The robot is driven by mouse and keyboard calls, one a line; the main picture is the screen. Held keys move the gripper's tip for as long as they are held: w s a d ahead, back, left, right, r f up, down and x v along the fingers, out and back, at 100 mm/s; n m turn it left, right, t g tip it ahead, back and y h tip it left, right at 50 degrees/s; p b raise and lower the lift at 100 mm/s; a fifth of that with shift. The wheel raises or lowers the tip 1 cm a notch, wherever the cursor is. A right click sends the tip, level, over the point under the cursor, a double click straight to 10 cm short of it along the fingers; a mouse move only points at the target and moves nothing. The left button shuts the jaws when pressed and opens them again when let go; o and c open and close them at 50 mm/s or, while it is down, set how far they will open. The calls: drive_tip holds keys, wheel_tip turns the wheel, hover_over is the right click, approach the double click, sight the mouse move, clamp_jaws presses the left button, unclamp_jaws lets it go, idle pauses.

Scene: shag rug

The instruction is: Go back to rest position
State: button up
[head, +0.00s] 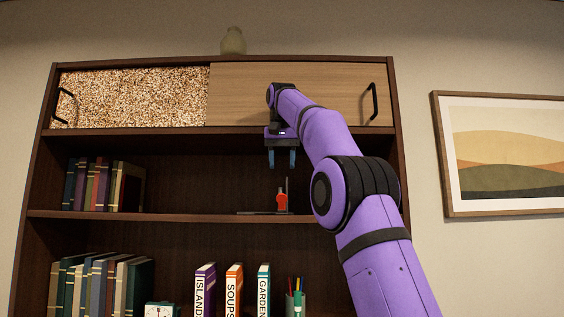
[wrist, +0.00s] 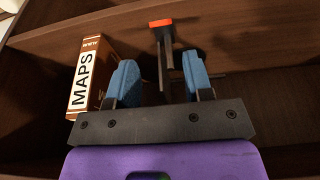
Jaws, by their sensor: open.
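My gripper (head: 282,158) hangs pointing down in front of the bookcase (head: 150,214), above the middle shelf, in the head view. Its two blue fingers are apart with nothing held between them. In the wrist view my gripper (wrist: 160,75) shows its blue fingertips spread. A small red piece (head: 282,202) with a dark upright part stands on the middle shelf below the gripper. A red-topped dark piece (wrist: 160,22) also shows in the wrist view, beyond the fingertips. I cannot tell how far it is from them.
A MAPS book (wrist: 90,75) stands left of the fingers in the wrist view. Books (head: 100,186) fill the middle shelf's left end. Titled books (head: 234,290) and a pencil cup (head: 295,303) stand below.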

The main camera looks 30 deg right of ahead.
idle(0.6)
drive_tip(key=s+a+f+n+t, duration=0.1)
drive_tip(key=s+a+f, duration=0.3)
drive_tip(key=s+f, duration=0.6)
drive_tip(key=s+a+f+n+t+y, duration=0.1)
drive_tip(key=s+a+f+n, duration=0.2)
drive_tip(key=s+f, duration=0.8)
drive_tip(key=s+a+f+n+t, duration=0.1)
drive_tip(key=s+a+f+n, duration=0.1)
drive_tip(key=s+a+f, duration=0.4)
drive_tip(key=s+f, duration=0.5)
drive_tip(key=f, duration=0.5)
drive_tip(key=shift+s+a+f+n+y, duration=0.2)
drive_tip(key=shift+a+n+y, duration=0.1)
drive_tip(key=shift+a+n, duration=0.1)
